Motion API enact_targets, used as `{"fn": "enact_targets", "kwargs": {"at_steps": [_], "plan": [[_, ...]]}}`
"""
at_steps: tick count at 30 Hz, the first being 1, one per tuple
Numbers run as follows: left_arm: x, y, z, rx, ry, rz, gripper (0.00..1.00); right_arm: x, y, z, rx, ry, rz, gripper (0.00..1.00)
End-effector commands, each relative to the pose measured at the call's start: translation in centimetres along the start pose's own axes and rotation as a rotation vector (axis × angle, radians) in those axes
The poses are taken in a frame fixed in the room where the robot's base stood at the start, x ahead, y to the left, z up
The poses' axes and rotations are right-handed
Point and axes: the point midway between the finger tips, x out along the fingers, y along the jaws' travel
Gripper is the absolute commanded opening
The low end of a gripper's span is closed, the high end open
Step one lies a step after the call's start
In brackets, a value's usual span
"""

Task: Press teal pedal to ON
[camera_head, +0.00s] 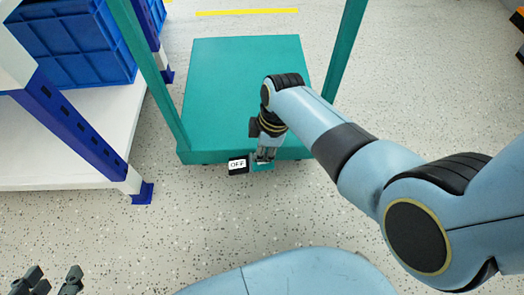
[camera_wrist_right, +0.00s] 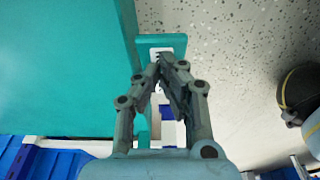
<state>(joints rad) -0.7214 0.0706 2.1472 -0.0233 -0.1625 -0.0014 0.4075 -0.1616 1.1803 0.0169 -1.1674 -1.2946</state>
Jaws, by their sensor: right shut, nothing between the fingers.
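The teal pedal (camera_head: 262,168) juts from the front edge of the teal cart platform. A small black-framed sign (camera_head: 238,165) reading OFF is beside it on the left. My right gripper (camera_head: 265,158) points down right over the pedal, shut and empty. In the right wrist view its fingertips (camera_wrist_right: 167,60) meet over the pedal (camera_wrist_right: 148,40), near a white patch on it. I cannot tell whether they touch it. My left gripper (camera_head: 48,282) shows only in part at the bottom left, its fingers apart and empty.
The teal cart platform (camera_head: 240,85) with upright posts fills the middle. A shelf with blue uprights (camera_head: 75,132) and a blue crate (camera_head: 75,45) stands on the left. Speckled floor (camera_head: 190,215) is free in front of the cart.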

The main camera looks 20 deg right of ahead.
Motion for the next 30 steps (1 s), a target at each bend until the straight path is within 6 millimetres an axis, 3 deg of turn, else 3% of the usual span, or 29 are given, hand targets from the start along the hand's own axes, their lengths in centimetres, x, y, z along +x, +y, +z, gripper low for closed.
{"fn": "enact_targets", "kwargs": {"at_steps": [15,30], "plan": [[0.0,-0.2,-0.7,-0.004,-0.056,0.0,0.4,0.3,0.0,0.9,0.001,0.133,-0.001,0.0],[-0.2,-0.3,-1.3,-0.007,-0.145,0.002,0.4,1.4,0.0,2.1,0.0,0.134,0.0,0.0]]}}
